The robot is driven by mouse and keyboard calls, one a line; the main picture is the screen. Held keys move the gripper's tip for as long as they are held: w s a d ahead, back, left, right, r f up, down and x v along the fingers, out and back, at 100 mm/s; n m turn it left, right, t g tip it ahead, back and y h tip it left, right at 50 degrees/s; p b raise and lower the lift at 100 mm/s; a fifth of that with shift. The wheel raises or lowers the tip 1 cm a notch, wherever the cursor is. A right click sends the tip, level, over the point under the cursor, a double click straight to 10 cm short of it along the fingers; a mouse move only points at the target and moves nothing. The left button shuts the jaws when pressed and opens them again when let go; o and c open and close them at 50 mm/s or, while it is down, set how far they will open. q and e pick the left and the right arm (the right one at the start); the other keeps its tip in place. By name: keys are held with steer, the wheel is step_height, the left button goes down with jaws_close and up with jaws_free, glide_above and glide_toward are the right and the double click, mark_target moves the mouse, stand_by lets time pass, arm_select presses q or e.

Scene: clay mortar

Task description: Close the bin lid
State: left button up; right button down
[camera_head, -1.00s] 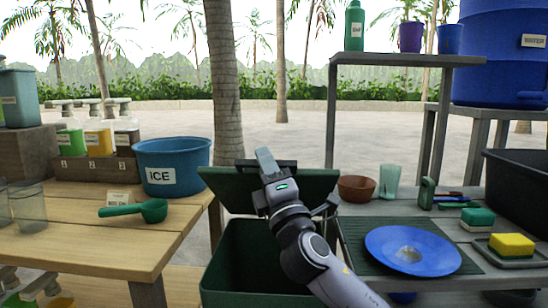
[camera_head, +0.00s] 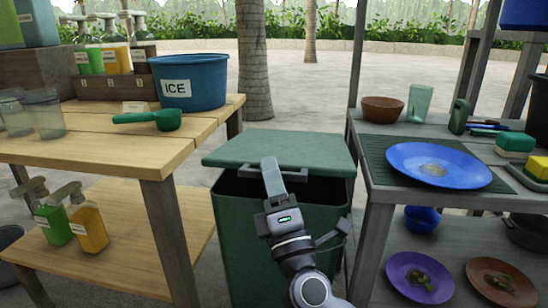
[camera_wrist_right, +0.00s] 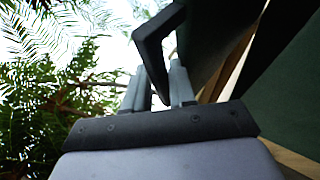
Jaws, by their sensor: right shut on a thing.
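The green bin (camera_head: 240,245) stands between the wooden table and the grey counter. Its green lid (camera_head: 280,147) is tilted down close to the bin, with a dark gap still showing under its front edge. A dark handle (camera_head: 297,174) is on the lid's front edge; it also shows in the right wrist view (camera_wrist_right: 152,42). My right gripper (camera_head: 270,170) is at this handle and shut on it; its fingers flank the bar in the right wrist view (camera_wrist_right: 157,88). My left gripper is in neither view.
The wooden table (camera_head: 110,150) to the left holds a blue ice tub (camera_head: 190,85) and a green scoop (camera_head: 150,119). The grey counter (camera_head: 390,192) to the right holds a blue plate (camera_head: 438,165). Both stand close beside the bin.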

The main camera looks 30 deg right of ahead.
step_height(320, 180, down, 7)
steer(key=n+t, duration=0.1)
steer(key=shift+f+y, duration=0.15)
steer(key=shift+y, duration=0.15)
steer(key=shift+s, duration=0.1)
stand_by(0.4)
steer(key=c, duration=1.4)
jaws_free()
steer(key=v, duration=0.7)
steer(key=shift+t, duration=0.3)
steer(key=shift+s+a, duration=0.15)
